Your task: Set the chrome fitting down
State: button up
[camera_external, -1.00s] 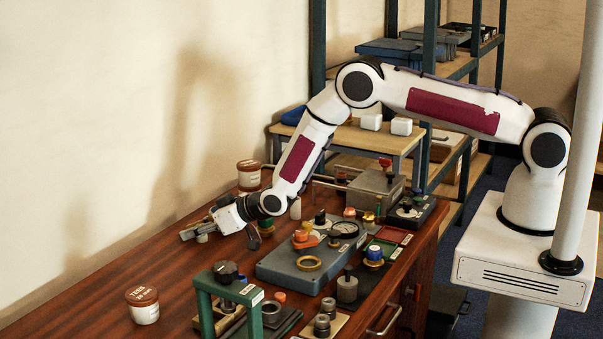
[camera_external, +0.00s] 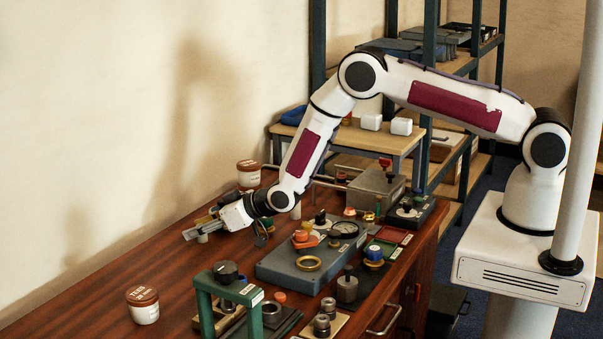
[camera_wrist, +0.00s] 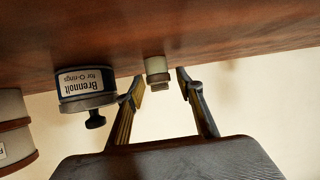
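A small cylindrical fitting (camera_wrist: 157,70) with a pale body and a duller metallic end stands on the wooden bench, which is inverted at the top of the wrist view. It looks pale rather than clearly chrome. My gripper (camera_wrist: 161,84) is open, with one finger on each side of the fitting's end and a visible gap at the right finger. Contact with the left finger cannot be told.
A labelled tin (camera_wrist: 86,88) with a dark knob stands close beside the left finger. White jars with brown lids (camera_external: 143,305) stand on the bench, one near the front. A grey fixture plate (camera_external: 290,268) with several parts lies to the right. Bare wood (camera_external: 90,280) is free at left.

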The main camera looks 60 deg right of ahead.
jog(key=shift+v, duration=2.7)
jog(key=shift+r, duration=0.15)
jog(key=shift+d+r, duration=0.15)
jog(key=shift+r, duration=0.5)
jog(key=s+d+r+g, duration=0.1)
jog(key=s+d+r, duration=0.3)
jog(key=r, duration=0.5)
jog(key=s+d+r+m+g+h, duration=0.1)
jog(key=s+r, duration=0.6)
jog(key=r, duration=0.3)
jog(key=s+d+r+g, duration=0.1)
jog(key=s+d+r, duration=0.3)
jog(key=r, duration=0.5)
jog(key=s+d+r+g, duration=0.1)
jog(key=s+d+r, duration=0.1)
jog(key=s, duration=1.5)
jog(key=s+d+r+m+g+h, duration=0.1)
jog(key=s+d+r+g, duration=0.1)
jog(key=s, duration=1.6)
jog(key=shift+s+r, duration=0.3)
jog(key=shift+r, duration=0.35)
